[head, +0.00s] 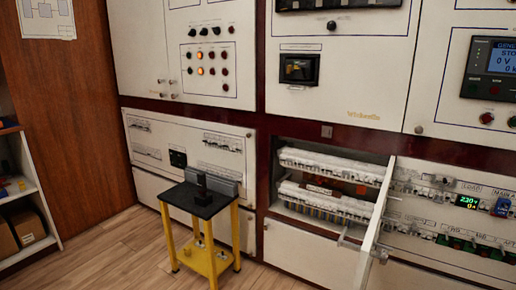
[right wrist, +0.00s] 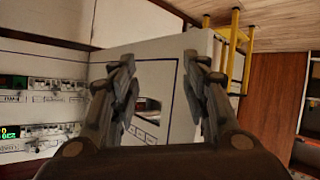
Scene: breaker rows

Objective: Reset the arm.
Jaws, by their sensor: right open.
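Two rows of white breakers sit in an open cabinet bay in the head view, an upper row (head: 330,166) and a lower row (head: 325,201). The bay's white door (head: 376,215) stands swung open at its right. In the right wrist view my right gripper (right wrist: 158,72) is open and empty, its two fingers spread in front of a white panel (right wrist: 150,55) with a framed cutout (right wrist: 148,105). I cannot tell whether the fingers touch the panel. Neither gripper shows in the head view, and my left gripper is in no view.
A yellow-legged stool (head: 201,240) with a dark top stands left of the bay; its legs show in the right wrist view (right wrist: 238,50). Panels with a green-lit meter (head: 467,201) are at the right. Shelves (head: 22,190) stand far left. Wooden floor (head: 120,250) is clear at front left.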

